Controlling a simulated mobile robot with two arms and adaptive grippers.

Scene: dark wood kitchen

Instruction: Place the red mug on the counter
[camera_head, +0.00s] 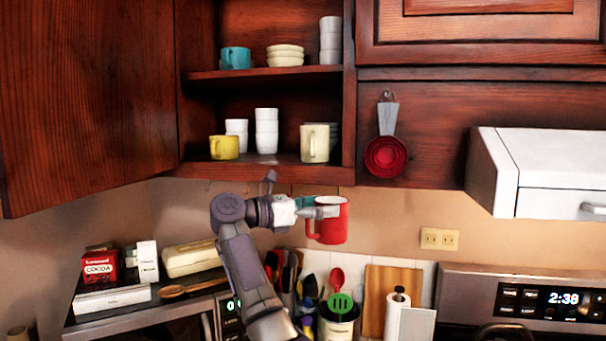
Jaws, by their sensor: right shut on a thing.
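The red mug (333,222) is held upright in the air, below the open cupboard and in front of the tan wall. My right gripper (315,210) is at the mug's left side, shut on it. Its fingers cover part of the mug's left side. The counter's surface is mostly hidden behind the items and my arm in the lower part of the view. My left gripper is not in view.
The cupboard's lower shelf (262,172) holds a yellow mug (224,147), white cups and a cream mug (315,143). Its left door stands open. Below are a utensil crock (337,328), a cutting board (377,295), a paper roll (397,312) and a stove (540,300).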

